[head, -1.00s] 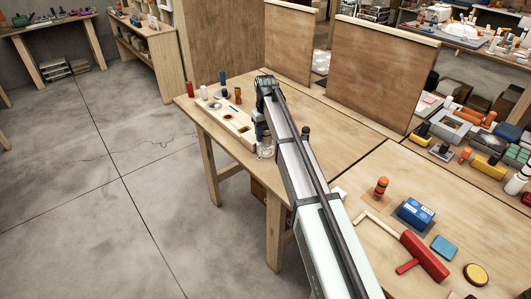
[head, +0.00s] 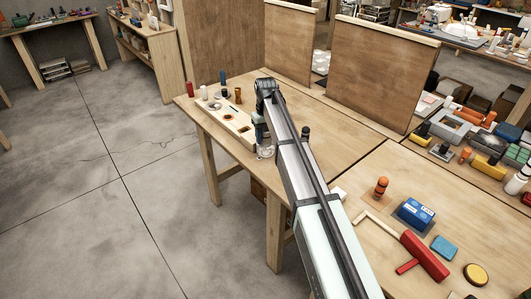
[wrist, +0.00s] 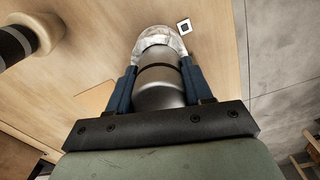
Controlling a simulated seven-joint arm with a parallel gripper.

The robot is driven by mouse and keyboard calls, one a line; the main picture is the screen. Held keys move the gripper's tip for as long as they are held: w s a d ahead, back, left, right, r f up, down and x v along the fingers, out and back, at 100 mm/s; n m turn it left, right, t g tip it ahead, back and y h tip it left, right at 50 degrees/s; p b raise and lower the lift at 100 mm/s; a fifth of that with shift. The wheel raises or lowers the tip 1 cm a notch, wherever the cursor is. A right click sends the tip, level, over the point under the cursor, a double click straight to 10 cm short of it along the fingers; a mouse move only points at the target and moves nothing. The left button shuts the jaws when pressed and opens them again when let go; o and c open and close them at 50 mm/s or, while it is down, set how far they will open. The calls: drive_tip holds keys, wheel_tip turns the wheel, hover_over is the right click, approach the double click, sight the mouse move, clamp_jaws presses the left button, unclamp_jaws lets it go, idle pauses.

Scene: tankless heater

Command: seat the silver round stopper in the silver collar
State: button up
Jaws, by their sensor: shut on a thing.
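My gripper (wrist: 159,68) has its blue fingers shut on a silver round stopper (wrist: 162,88), which has a dark band around it. A pale, shiny, rounded piece (wrist: 158,36) is at the stopper's far end in the wrist view. I cannot tell whether it is part of the stopper or the silver collar. In the head view my gripper (head: 261,134) is at the right end of a light wooden board with holes (head: 230,123). A pale shiny thing (head: 266,152) shows just below it. I cannot pick out the collar for certain.
Small red, white, blue and brown cylinders (head: 238,95) stand on or behind the board. A black-and-white square marker (wrist: 184,26) lies near the stopper. A striped peg (wrist: 22,42) stands at left in the wrist view. Wooden panels (head: 378,72) stand behind; the middle tabletop is mostly clear.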

sight(265, 129)
drive_tip(key=shift+f, duration=0.55)
idle(0.7)
drive_tip(key=o, duration=1.4)
drive_tip(key=shift+c, duration=0.2)
wheel_tip(265, 129, up, 14)
drive_tip(key=shift+f, duration=0.1)
